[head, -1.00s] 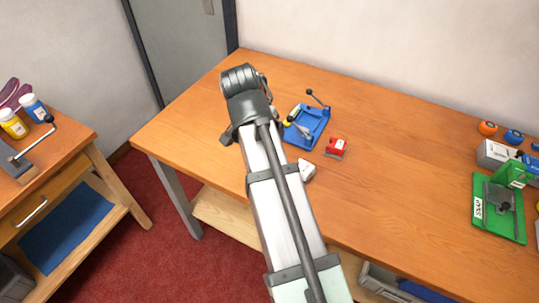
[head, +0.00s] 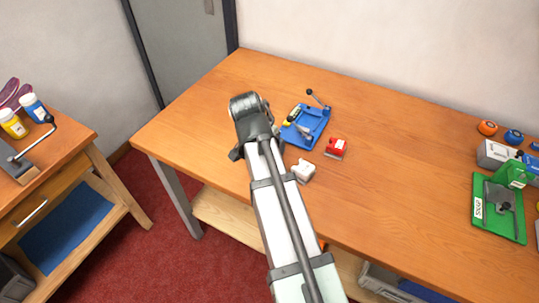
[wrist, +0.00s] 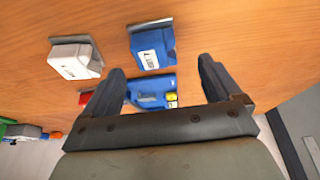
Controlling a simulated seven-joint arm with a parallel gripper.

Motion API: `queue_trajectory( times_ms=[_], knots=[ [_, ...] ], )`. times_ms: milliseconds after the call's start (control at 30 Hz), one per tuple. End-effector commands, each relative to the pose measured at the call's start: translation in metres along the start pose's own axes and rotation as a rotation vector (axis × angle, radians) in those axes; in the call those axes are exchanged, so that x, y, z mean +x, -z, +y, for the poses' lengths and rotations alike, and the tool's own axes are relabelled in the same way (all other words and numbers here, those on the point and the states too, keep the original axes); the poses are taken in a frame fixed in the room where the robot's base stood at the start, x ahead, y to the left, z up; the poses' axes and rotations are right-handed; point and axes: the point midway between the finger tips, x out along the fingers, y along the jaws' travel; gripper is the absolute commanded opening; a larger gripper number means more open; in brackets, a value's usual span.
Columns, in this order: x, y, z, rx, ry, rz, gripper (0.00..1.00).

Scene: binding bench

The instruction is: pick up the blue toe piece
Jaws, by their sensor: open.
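The blue toe piece (wrist: 152,48) shows in the wrist view as a blue block with a white label and a grey metal plate along its top edge. It rests on the wooden bench. My gripper (wrist: 160,66) is open and empty, its two dark fingers spread. In the picture the blue piece lies between and just beyond the fingertips; I cannot tell the height gap. In the head view my arm hides the blue piece and the fingers.
A similar white piece (wrist: 75,57) lies beside the blue one. A red piece (head: 336,148) and a blue lever fixture (head: 305,126) are close by. A green fixture (head: 499,210) stands at the right. The bench middle (head: 410,150) is clear.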

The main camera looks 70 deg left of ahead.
Motion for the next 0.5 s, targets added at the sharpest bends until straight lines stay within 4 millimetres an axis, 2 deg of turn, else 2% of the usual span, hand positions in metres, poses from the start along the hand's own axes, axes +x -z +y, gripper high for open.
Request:
queue_trajectory(
  times_ms=[500],
  knots=[
    [0.049,-0.002,0.006,0.0,0.0,-0.001,0.92]
  ],
)
